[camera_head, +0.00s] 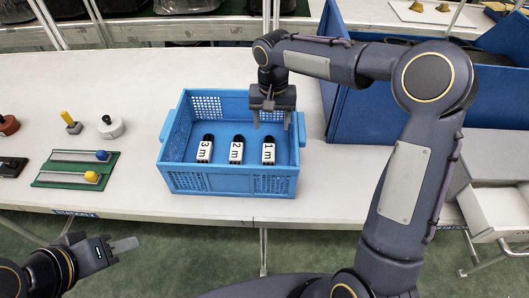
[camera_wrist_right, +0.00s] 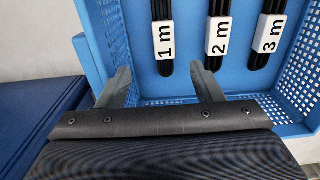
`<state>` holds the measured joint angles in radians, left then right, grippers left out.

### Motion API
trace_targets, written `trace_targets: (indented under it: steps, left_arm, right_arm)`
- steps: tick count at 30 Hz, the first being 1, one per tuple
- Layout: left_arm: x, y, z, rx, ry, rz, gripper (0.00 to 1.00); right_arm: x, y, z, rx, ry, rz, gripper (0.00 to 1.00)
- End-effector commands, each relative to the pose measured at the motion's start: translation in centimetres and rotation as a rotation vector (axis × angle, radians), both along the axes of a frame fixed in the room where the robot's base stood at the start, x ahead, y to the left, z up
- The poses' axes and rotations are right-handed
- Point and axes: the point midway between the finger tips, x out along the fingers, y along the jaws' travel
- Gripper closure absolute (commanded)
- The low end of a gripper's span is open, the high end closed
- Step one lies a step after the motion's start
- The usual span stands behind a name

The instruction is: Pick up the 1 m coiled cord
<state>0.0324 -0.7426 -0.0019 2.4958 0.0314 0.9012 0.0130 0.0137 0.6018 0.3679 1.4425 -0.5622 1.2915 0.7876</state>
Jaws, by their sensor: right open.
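The 1 m coiled cord (camera_head: 268,152), a black bundle with a white "1 m" label, lies in the blue crate (camera_head: 230,183), rightmost of three in the head view. The right wrist view shows its label (camera_wrist_right: 165,38) upside of the fingertips, between their lines. My right gripper (camera_head: 272,122) is open and empty above the crate's right part, behind the 1 m cord in the picture; its fingers (camera_wrist_right: 161,82) are apart from the cord. My left gripper (camera_head: 122,246) is low at the left, away from the crate; its finger opening is unclear.
The 2 m cord (camera_head: 236,151) and 3 m cord (camera_head: 205,150) lie beside the 1 m cord. A green board (camera_head: 62,181) with sliders is at the left. A blue bin (camera_head: 385,132) stands at the right.

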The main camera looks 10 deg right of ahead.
Motion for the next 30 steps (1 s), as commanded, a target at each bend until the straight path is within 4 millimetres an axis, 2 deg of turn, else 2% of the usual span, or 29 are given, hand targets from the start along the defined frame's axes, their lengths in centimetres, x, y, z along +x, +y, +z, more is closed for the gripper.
trace_targets:
  steps: [1,3,11,17,23,30]
  left_arm:
    - [0.0,0.0,-1.8,0.000,0.000,0.000,0.64]
    - [0.0,0.0,-2.9,0.000,0.001,0.000,0.64]
    - [0.0,0.0,-5.7,0.000,0.001,0.000,0.64]
    - [0.0,0.0,-5.8,0.000,0.000,0.000,0.64]
    - [0.0,0.0,-5.6,0.000,0.000,0.000,0.64]
    - [0.0,0.0,-5.0,0.000,0.000,0.000,0.64]
  right_arm:
    - [-0.1,-0.1,-1.8,-0.001,0.000,0.000,0.40]
    - [-0.1,-0.1,-2.8,0.000,-0.001,0.000,0.40]
    - [0.0,0.0,-5.7,-0.001,0.000,-0.001,0.40]
    - [0.0,0.0,-6.7,-0.001,0.002,-0.001,0.40]
    - [0.0,0.1,-8.9,-0.001,0.003,-0.001,0.40]
    - [0.0,0.5,-12.4,-0.001,0.005,0.000,0.40]
